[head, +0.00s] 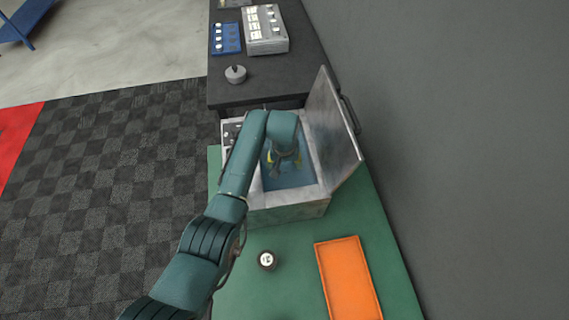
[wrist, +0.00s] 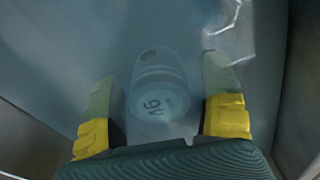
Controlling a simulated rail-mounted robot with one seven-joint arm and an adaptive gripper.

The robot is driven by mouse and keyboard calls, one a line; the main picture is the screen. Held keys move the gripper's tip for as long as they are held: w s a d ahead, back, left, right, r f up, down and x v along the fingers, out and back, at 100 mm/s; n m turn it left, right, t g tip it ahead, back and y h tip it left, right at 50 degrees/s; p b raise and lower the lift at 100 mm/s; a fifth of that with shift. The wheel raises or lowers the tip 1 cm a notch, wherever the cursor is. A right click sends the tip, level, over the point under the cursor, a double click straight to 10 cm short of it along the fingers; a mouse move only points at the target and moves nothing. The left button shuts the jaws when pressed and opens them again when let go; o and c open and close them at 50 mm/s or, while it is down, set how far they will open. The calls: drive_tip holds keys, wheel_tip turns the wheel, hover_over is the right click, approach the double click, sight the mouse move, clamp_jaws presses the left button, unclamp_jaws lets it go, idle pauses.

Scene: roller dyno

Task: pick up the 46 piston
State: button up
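In the wrist view a pale cylindrical piston (wrist: 159,92) lies ahead between the fingers, with a mark on its end that looks like 46 turned around. It appears through blue-tinted liquid. My gripper (wrist: 160,84) is open, with one yellow-based finger on each side of the piston and a visible gap to both. In the head view my gripper (head: 283,168) reaches down into the open metal tank (head: 287,213) with a blue interior; the piston there is hidden by my arm and gripper.
The tank's lid (head: 333,125) stands open on the right. Another small dark piston (head: 267,260) with a pale marked top stands on the green bench (head: 240,290), left of an orange tray (head: 348,280). A wire-like shape (wrist: 232,30) shows beyond the right finger.

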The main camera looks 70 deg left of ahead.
drive_tip(key=c, duration=1.2)
drive_tip(key=shift+c, duration=0.2)
